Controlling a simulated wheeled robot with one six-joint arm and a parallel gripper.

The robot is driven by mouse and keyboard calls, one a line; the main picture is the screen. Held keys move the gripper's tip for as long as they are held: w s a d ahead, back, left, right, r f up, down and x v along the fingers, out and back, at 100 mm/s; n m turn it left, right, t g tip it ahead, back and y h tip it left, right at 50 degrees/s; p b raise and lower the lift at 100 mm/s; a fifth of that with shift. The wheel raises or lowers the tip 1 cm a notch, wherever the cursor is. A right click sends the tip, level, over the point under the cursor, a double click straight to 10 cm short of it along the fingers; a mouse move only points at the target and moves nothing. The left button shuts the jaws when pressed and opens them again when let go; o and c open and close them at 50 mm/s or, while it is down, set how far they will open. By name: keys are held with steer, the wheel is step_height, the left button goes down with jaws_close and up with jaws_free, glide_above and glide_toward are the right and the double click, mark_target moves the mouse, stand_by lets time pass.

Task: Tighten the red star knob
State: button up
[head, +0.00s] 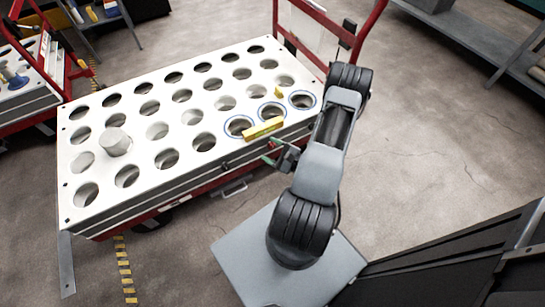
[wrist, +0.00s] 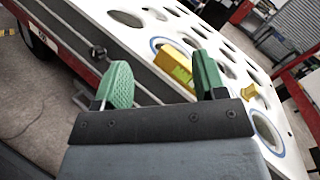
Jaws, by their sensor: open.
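I cannot make out a knob that is clearly red and star-shaped in either view. A small dark knob (head: 224,166) sticks out of the front side of the white cart top; it also shows in the wrist view (wrist: 98,52), left of my fingers. My gripper (head: 270,151) is at the cart's front side, right of that knob. In the wrist view my gripper (wrist: 163,80) has its two green fingers wide apart with nothing held between them. A yellow block (head: 263,129) lies on the top's front edge, beyond the fingers in the wrist view (wrist: 177,66).
The white top (head: 98,186) has rows of round holes, several ringed in blue. A grey cup (head: 115,142) stands in one hole. A small yellow piece (head: 279,92) sits near the right end. A red frame (head: 365,40) rises behind. The floor (head: 430,130) at right is clear.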

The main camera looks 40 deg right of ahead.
mark_target(273, 147)
steer(key=s+d+f+m+h+b, duration=0.2)
steer(key=s+f+m+h, duration=0.1)
steer(key=f+h, duration=0.3)
steer(key=s+d+f+m+h+b, duration=0.2)
steer(key=d+f+m+h, duration=0.15)
steer(key=f, duration=0.35)
steer(key=shift+m+t+h, duration=0.25)
steer(key=shift+t+h, duration=0.05)
steer(key=shift+h, duration=0.05)
steer(key=w+b, duration=0.1)
steer(key=w, duration=0.3)
steer(key=w+b, duration=0.1)
steer(key=w, duration=0.4)
steer(key=w+d, duration=0.1)
steer(key=w, duration=0.3)
steer(key=shift+w+f+b, duration=0.15)
steer(key=shift+f+b, duration=0.1)
steer(key=shift+b, duration=0.15)
steer(key=shift+c, duration=0.5)
steer(key=c, duration=0.8)
